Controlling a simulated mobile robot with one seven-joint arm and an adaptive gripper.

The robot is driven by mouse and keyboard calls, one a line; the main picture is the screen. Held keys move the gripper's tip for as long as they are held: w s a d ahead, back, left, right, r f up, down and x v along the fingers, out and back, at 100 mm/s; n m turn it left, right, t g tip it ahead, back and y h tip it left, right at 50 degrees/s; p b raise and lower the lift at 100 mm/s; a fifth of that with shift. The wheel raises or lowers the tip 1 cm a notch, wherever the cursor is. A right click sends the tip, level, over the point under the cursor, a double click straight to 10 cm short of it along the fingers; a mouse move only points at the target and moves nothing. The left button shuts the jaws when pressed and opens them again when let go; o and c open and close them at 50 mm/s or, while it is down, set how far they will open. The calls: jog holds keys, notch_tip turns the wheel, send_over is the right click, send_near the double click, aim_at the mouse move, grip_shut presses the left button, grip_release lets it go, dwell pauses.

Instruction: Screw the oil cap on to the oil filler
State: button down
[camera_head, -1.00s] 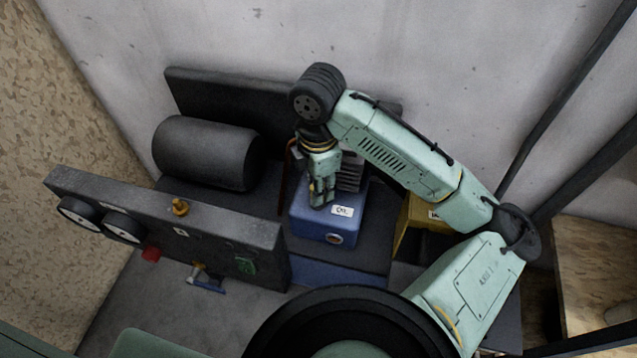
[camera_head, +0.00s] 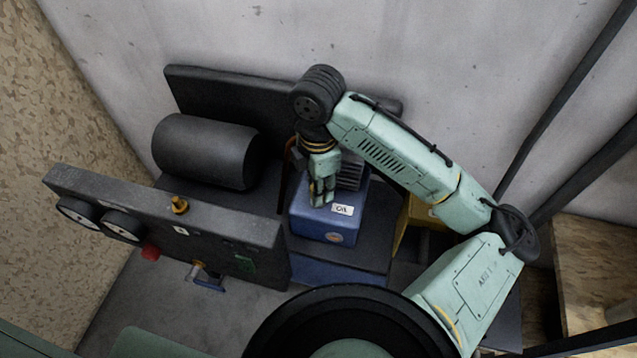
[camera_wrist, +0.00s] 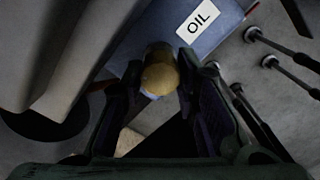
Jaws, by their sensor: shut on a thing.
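The oil cap is the round brass-yellow piece (camera_wrist: 158,78) between my fingertips in the wrist view. My gripper (camera_head: 321,198) points down over the top of the blue box (camera_head: 318,230) with the white OIL label (camera_head: 342,210). In the wrist view my gripper (camera_wrist: 160,72) is shut on the cap, one finger on each side. A duller rounded part shows just behind the cap, close against the blue box top. The oil filler is hidden by the cap and fingers; I cannot tell whether the cap is seated on it.
A dark cylinder (camera_head: 205,152) lies left of the box. A dark panel (camera_head: 165,220) with gauges, a red knob (camera_head: 150,253) and a brass fitting (camera_head: 180,205) stands at front left. A yellow box (camera_head: 428,212) is at right. The wall is close behind.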

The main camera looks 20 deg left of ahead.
jog(key=shift+f+b, duration=0.7)
jog(key=shift+f, duration=0.15)
jog(key=shift+r, duration=0.1)
